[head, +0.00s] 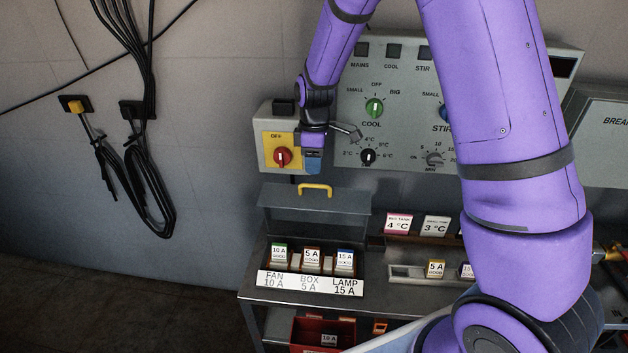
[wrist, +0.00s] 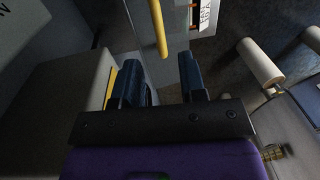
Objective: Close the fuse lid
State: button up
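The fuse lid (head: 330,215) is a grey panel standing raised behind the fuse box, with a yellow handle (head: 315,188) on its top edge. Below it the open box holds three fuses: fan (head: 279,256), box (head: 311,260) and lamp (head: 345,262). My gripper (head: 313,164) is just above the handle, in front of the wall panel. In the wrist view my gripper (wrist: 160,78) has its two dark blue fingers apart with nothing between them. The yellow handle (wrist: 158,28) lies beyond the fingertips, apart from them.
A grey switch box with a red knob (head: 283,157) is close on the left of my gripper. The control panel (head: 398,110) with knobs is behind it. A fuse rack (head: 405,272) stands on the right, and a red bin (head: 306,333) sits below. My arm covers the right side.

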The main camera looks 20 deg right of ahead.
jog(key=f, duration=0.5)
jog(key=shift+s+a+f, duration=0.1)
jog(key=shift+s+f, duration=0.1)
jog(key=shift+f, duration=0.15)
grip_shut()
